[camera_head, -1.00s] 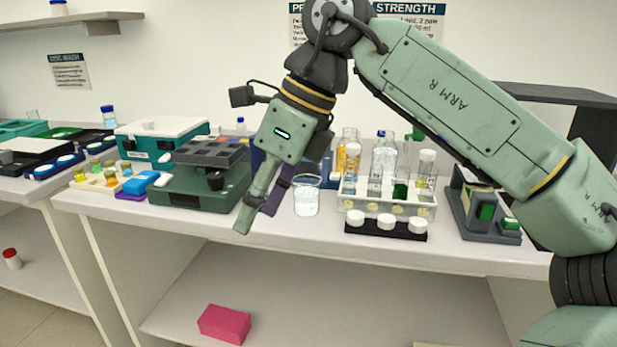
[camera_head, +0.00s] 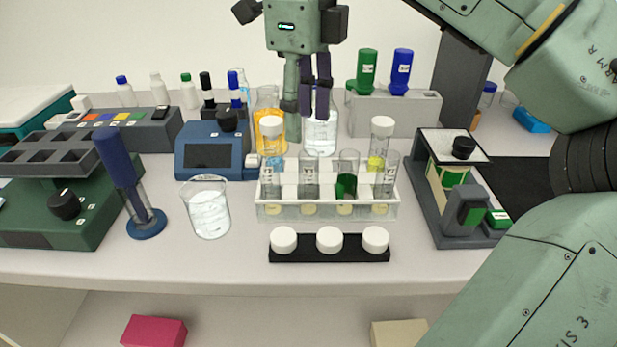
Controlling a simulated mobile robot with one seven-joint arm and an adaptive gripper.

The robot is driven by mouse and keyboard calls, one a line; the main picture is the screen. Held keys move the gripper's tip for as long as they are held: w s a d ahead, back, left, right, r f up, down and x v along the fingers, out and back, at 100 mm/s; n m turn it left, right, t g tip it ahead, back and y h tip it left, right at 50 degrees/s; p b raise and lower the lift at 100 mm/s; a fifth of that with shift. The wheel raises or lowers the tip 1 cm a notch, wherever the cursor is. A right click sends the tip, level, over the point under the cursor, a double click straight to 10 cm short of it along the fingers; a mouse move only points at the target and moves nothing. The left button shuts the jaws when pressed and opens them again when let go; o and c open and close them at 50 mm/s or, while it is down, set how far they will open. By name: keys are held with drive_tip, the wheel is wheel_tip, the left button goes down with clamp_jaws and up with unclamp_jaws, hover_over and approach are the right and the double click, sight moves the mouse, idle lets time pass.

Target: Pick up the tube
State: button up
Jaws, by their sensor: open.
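A white rack (camera_head: 328,210) on the bench holds several upright clear tubes. The left tube (camera_head: 271,145) has a white cap and blue contents; the right tube (camera_head: 381,143) has a white cap and yellow-green contents. Between them stand an uncapped tube (camera_head: 309,178) and an uncapped tube with something green (camera_head: 346,178). Which one the task means cannot be told. My gripper (camera_head: 305,110) points down above and behind the rack, open and empty, its fingers apart from the tubes in the picture.
A black strip with white caps (camera_head: 329,255) lies before the rack. Left are a glass beaker (camera_head: 208,212) and a blue stand (camera_head: 146,224). An orange-filled bottle (camera_head: 270,115) and clear bottle (camera_head: 321,135) stand behind the rack. A grey device (camera_head: 462,205) is at right.

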sight(309, 165)
drive_tip(key=f, duration=0.6)
drive_tip(key=f+p, duration=0.1)
drive_tip(key=f, duration=0.2)
drive_tip(key=shift+s+d, duration=0.1)
drive_tip(key=shift+d, duration=0.2)
drive_tip(key=shift+c, duration=0.2)
drive_tip(key=c, duration=0.8)
drive_tip(key=shift+r, duration=0.15)
drive_tip(key=shift+c, duration=0.2)
